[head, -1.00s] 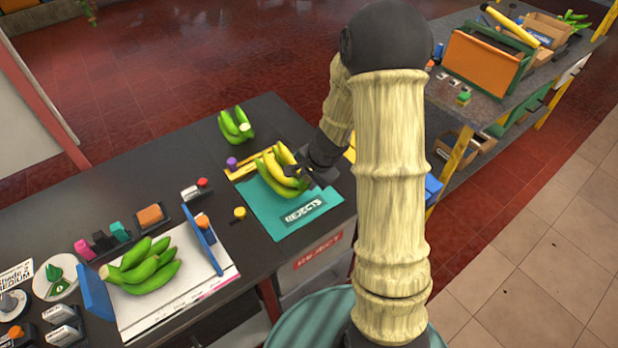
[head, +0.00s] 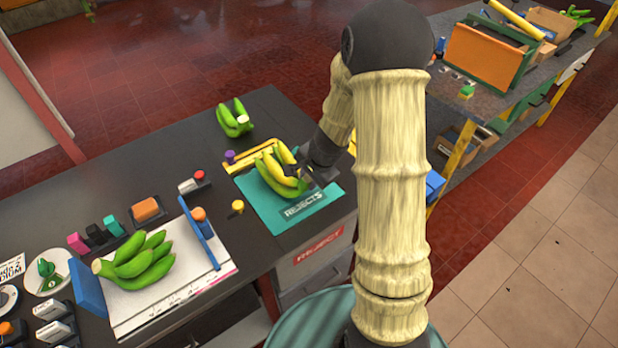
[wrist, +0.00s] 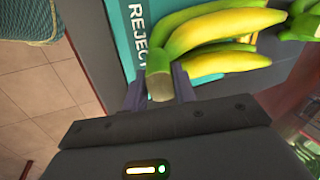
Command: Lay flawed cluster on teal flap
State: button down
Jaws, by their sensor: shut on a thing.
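A yellow-green banana cluster (head: 279,168) is over the teal flap marked REJECTS (head: 305,208), at its far part. In the wrist view the cluster (wrist: 215,40) lies across the teal flap (wrist: 122,15), its cut stem toward me. My gripper (wrist: 160,92) is shut on the stem, one finger on each side. In the head view my gripper (head: 312,178) is at the cluster's right end, partly hidden by my wrist. The cluster appears to rest on or just above the flap; I cannot tell which.
A green cluster (head: 234,118) lies behind the flap. Another green cluster (head: 135,259) lies on a white board (head: 190,280) between blue guides at left. A yellow bar (head: 245,157) borders the flap's far edge. A shelf unit (head: 480,80) stands at right.

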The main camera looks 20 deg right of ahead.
jog(key=shift+f+b, duration=0.35)
jog(key=c, duration=1)
grip_release()
jog(key=shift+c, duration=0.2)
jog(key=p+v, duration=0.3)
jog(key=v, duration=1.4)
jog(key=shift+r+p, duration=0.2)
jog(key=shift+p, duration=0.2)
jog(key=s+a+f+n+g+h, duration=0.1)
jog(key=s+a+n, duration=0.4)
jog(key=s+n, duration=0.5)
jog(key=n, duration=0.2)
jog(key=shift+s+a+f+n+h, duration=0.35)
jog(key=shift+s+f+n+h, duration=0.05)
